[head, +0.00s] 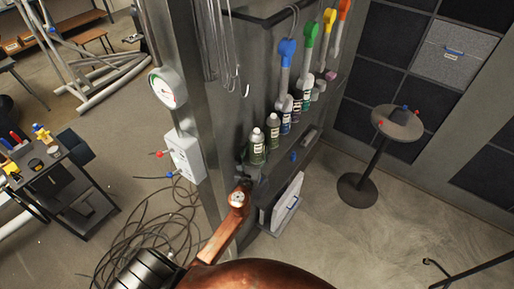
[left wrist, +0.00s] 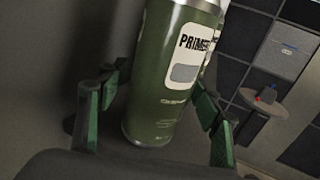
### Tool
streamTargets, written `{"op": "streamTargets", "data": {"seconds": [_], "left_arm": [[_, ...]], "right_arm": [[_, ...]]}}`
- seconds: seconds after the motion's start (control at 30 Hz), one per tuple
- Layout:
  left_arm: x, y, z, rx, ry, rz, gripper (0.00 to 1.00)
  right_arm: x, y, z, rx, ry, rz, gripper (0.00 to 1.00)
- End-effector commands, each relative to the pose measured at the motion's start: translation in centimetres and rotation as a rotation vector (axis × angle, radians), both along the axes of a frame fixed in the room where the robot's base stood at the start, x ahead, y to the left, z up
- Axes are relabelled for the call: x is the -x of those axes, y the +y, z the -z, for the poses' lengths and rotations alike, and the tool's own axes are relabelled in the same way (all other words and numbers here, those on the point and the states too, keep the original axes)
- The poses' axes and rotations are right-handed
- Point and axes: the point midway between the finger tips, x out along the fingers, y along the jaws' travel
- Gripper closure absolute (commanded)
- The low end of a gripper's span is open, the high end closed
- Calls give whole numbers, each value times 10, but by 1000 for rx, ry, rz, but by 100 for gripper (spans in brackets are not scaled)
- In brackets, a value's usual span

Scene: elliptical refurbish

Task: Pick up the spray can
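A green spray can (head: 257,148) with a pale cap stands at the near end of a row of cans on the dark shelf. In the left wrist view the green spray can (left wrist: 160,75) has a white label reading "PRIMER" and looks tilted in the picture; its top is cut off. My left gripper (head: 250,180) is low, at the near end of the shelf by this can. In the left wrist view its green-padded fingers (left wrist: 158,100) are apart on either side of the can, with gaps visible. My right gripper is not in view.
More cans (head: 273,125) stand close behind the green one. Colored hanging tools (head: 285,65) are above the shelf. A metal post with a gauge (head: 168,88) stands left of it. A round stool (head: 398,122) is at right, with clear floor before it.

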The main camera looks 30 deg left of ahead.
Motion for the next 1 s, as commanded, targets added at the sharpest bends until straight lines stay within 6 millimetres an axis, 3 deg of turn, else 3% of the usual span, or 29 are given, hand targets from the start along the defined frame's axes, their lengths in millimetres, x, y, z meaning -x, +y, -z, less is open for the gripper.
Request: {"op": "streamTargets", "data": {"seconds": [0.57,0.83,1.0], "left_arm": [[0,0,0,0,0,0,82],[0,0,-4,-1,-3,0,83],[0,-1,-28,-1,-5,2,83]], "right_arm": [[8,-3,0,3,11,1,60],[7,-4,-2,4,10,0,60],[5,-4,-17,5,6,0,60]]}}
